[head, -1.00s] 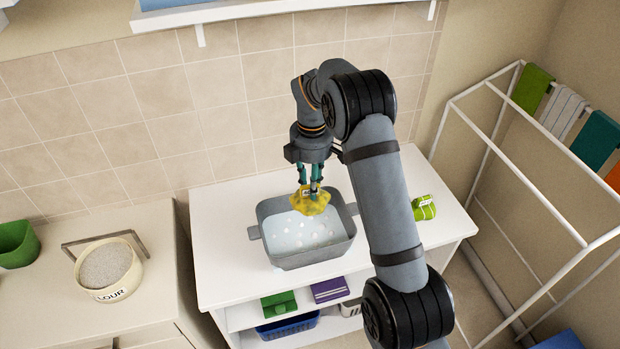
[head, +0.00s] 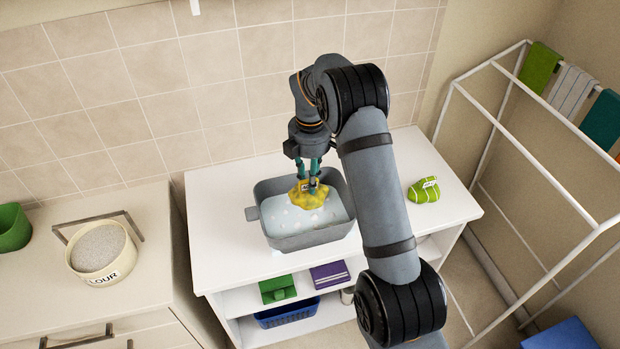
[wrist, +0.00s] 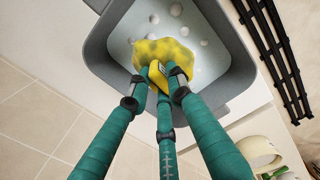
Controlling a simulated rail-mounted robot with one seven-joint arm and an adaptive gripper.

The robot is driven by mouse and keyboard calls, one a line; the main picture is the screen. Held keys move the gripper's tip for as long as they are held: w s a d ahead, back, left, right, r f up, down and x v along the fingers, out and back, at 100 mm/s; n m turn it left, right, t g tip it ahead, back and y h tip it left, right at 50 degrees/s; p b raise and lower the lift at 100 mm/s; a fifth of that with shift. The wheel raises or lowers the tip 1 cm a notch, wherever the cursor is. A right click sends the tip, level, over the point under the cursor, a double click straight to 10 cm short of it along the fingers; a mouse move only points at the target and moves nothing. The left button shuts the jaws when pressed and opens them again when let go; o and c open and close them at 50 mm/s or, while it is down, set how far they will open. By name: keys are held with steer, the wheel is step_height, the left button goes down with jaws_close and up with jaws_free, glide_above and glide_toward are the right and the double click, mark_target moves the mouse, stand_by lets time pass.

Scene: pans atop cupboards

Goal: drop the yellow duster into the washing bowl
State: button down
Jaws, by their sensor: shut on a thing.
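The yellow duster (head: 309,196) is a crumpled, spotted cloth pinched in my gripper (head: 309,178). In the head view it hangs over the inside of the washing bowl, and I cannot tell whether it touches the water. The washing bowl (head: 297,240) is a grey tub with side handles, holding pale sudsy water, on the white unit. In the wrist view my teal fingers (wrist: 158,80) are shut on the duster (wrist: 165,54), with the bowl's grey wall (wrist: 97,45) around it. Part of the duster is hidden behind the fingers.
A green striped cloth (head: 424,190) lies right of the bowl on the white top (head: 220,200). Folded green (head: 278,289) and purple (head: 329,275) cloths and a blue basket (head: 287,313) sit on shelves below. A flour bowl (head: 103,255) stands left; a drying rack (head: 480,123) stands right.

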steer(key=c, duration=1.5)
jaws_free()
step_height(320, 180, up, 12)
steer(key=shift+r, duration=0.1)
step_height(320, 180, down, 11)
steer(key=shift+s+f, duration=0.1)
steer(key=shift+f, duration=0.05)
steer(key=shift+r+p, duration=0.35)
steer(key=shift+p, duration=0.4)
step_height(320, 180, up, 4)
steer(key=p, duration=0.3)
steer(key=shift+p, duration=0.3)
